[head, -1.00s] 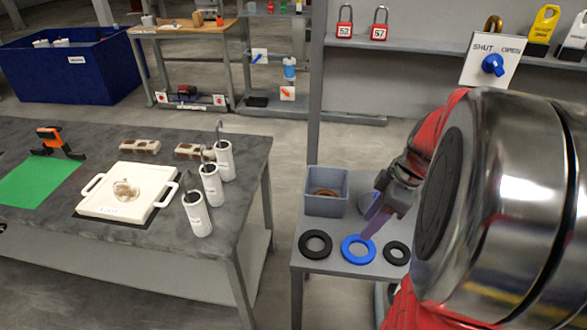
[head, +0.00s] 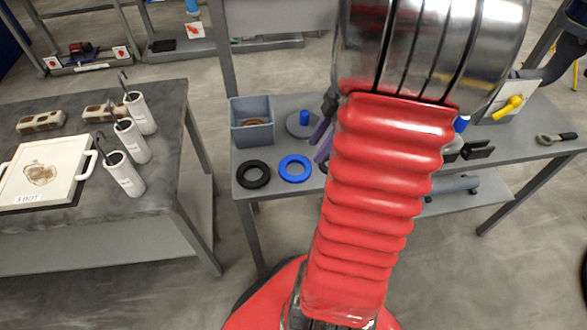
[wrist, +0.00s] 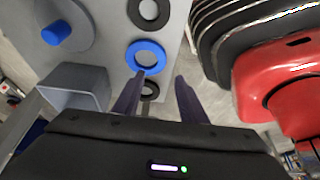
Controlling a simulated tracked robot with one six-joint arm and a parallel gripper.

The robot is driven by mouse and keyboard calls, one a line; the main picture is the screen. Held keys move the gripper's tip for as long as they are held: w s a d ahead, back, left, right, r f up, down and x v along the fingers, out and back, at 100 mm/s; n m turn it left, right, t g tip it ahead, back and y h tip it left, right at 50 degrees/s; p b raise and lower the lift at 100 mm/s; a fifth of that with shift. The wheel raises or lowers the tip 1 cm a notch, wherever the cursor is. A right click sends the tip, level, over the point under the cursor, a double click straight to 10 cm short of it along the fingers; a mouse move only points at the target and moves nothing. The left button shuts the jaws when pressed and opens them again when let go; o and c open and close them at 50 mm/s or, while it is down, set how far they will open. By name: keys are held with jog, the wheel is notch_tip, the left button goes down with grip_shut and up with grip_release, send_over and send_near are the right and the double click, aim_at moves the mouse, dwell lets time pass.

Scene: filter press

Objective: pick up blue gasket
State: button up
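The blue gasket (head: 295,180) lies flat on the grey bench in the head view, with a black gasket (head: 253,185) to its left. Another black gasket is mostly hidden behind my arm. In the wrist view the blue gasket (wrist: 130,55) lies just beyond my fingertips, nearer the left finger. My gripper (wrist: 160,77) is open and empty, its two purple fingers apart. In the head view my gripper (head: 319,145) is just right of the blue gasket, partly hidden by my red-sleeved arm.
A grey bin (head: 251,136) and a round grey plate with a blue knob (head: 304,118) stand behind the gaskets. A valve panel with a yellow handle (head: 508,107) is at right. The left table holds white cylinders (head: 124,175) with hooks and a white tray (head: 45,166).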

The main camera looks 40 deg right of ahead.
send_near(298, 177)
jog(key=shift+x, duration=1.25)
jog(key=shift+w, duration=0.1)
jog(key=shift+x, duration=2.6)
jog(key=shift+c, duration=0.2)
grip_shut()
